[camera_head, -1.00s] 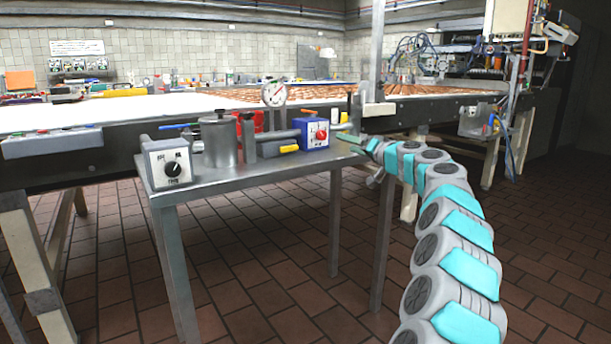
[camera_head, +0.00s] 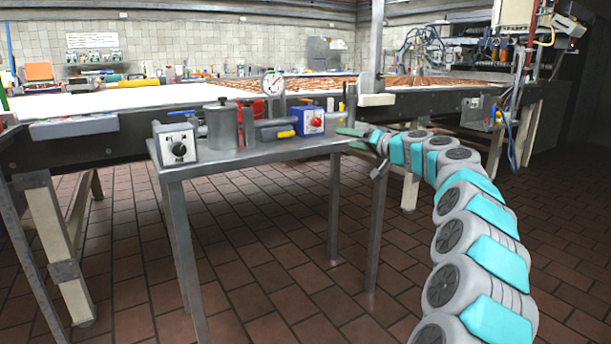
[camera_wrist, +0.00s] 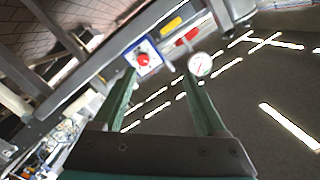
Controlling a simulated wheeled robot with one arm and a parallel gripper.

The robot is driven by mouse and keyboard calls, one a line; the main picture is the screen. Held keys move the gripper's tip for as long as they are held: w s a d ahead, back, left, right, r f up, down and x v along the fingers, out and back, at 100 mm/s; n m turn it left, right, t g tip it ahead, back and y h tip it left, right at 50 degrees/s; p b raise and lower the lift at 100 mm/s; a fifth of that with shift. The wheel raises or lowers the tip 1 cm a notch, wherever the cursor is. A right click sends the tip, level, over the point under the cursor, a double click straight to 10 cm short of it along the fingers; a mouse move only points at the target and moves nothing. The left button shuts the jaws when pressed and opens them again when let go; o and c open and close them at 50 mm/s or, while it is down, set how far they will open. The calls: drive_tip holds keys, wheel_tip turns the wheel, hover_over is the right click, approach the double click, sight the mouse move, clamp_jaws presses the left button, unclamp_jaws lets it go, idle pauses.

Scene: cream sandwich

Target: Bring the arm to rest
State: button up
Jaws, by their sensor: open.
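My arm (camera_head: 470,230), grey with turquoise covers, curves up from the lower right in the head view. My gripper (camera_head: 345,138) is at its far end, by the right end of the small metal table (camera_head: 270,155). The wrist view shows its two green fingers spread apart with nothing held between them; my gripper (camera_wrist: 160,78) is open. A blue box with a red knob (camera_wrist: 143,58) and a round dial gauge (camera_wrist: 200,64) appear beyond the fingers. I cannot tell whether the fingers touch the table.
On the small table stand a dial box (camera_head: 177,143), a metal cylinder (camera_head: 220,125) and the blue box (camera_head: 308,120). A long conveyor (camera_head: 130,103) runs behind it. Machinery (camera_head: 500,60) stands at the back right. Tiled floor (camera_head: 260,270) is open below and in front.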

drive_tip(key=s+a+f+n+g+p, duration=0.1)
drive_tip(key=s+a+f+g, duration=0.3)
drive_tip(key=s, duration=0.6)
drive_tip(key=s+a+f+n+g+h, duration=0.1)
drive_tip(key=s+a+f+g, duration=0.15)
drive_tip(key=s+a, duration=0.6)
drive_tip(key=s+a+f+n+g+p, duration=0.1)
drive_tip(key=s+a+f+n+g, duration=0.15)
drive_tip(key=s, duration=0.95)
drive_tip(key=s+d+f+m+g+h, duration=0.1)
drive_tip(key=s+d+f, duration=0.4)
drive_tip(key=s, duration=0.7)
drive_tip(key=s+d+f+m+g+h, duration=0.1)
drive_tip(key=s+d+f+g+h, duration=0.2)
drive_tip(key=s, duration=0.9)
drive_tip(key=s+d+f+m+g+h+p, duration=0.1)
drive_tip(key=s+d+f+g+h, duration=0.1)
drive_tip(key=s+d+f+h, duration=0.3)
drive_tip(key=s+d+f, duration=0.4)
drive_tip(key=s, duration=0.3)
drive_tip(key=shift+d+f+m+g, duration=0.2)
drive_tip(key=shift+f+m+g, duration=0.05)
drive_tip(key=shift+m+g, duration=0.1)
drive_tip(key=shift+a, duration=0.1)
